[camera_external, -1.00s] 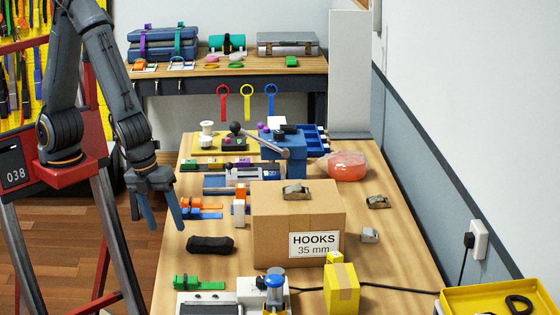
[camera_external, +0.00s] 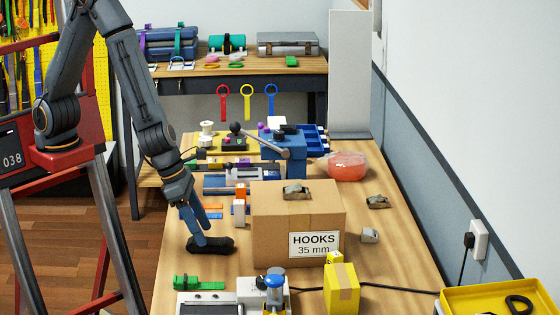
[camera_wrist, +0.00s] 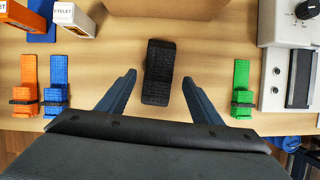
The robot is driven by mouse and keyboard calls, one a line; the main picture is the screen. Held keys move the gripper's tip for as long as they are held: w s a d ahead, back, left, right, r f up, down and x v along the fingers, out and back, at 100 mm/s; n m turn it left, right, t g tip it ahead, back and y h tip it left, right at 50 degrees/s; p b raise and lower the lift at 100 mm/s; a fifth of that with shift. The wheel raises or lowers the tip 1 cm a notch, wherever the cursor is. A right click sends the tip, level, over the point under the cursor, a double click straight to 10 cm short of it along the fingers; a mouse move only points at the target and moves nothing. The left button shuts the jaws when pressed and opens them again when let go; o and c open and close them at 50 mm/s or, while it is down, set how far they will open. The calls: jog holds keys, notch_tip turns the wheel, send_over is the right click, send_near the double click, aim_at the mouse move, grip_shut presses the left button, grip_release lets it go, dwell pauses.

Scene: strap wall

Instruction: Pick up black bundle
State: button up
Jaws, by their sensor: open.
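The black bundle (camera_external: 211,245) lies on the wooden table, left of the cardboard box. In the wrist view the black bundle (camera_wrist: 158,72) lies lengthwise ahead of the fingers, with its near end close to the gap between the fingertips. My gripper (camera_external: 196,225) is just above the bundle in the external view, its fingers pointing down and partly in front of it. In the wrist view my gripper (camera_wrist: 158,82) is open and empty, one blue finger on each side of the bundle, apart from it.
The cardboard box (camera_external: 275,235) labelled HOOKS stands right of the bundle. A green strap (camera_external: 200,282) lies nearer on the table. Orange (camera_wrist: 29,85) and blue (camera_wrist: 57,82) straps lie left in the wrist view. A grey machine (camera_wrist: 275,68) stands right. Bare table surrounds the bundle.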

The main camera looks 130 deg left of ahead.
aim_at(208, 240)
jog(key=b+x, duration=0.1)
jog(key=x, duration=0.2)
jog(key=shift+f, duration=0.1)
jog(key=shift+c, duration=0.2)
jog(key=c, duration=1.1)
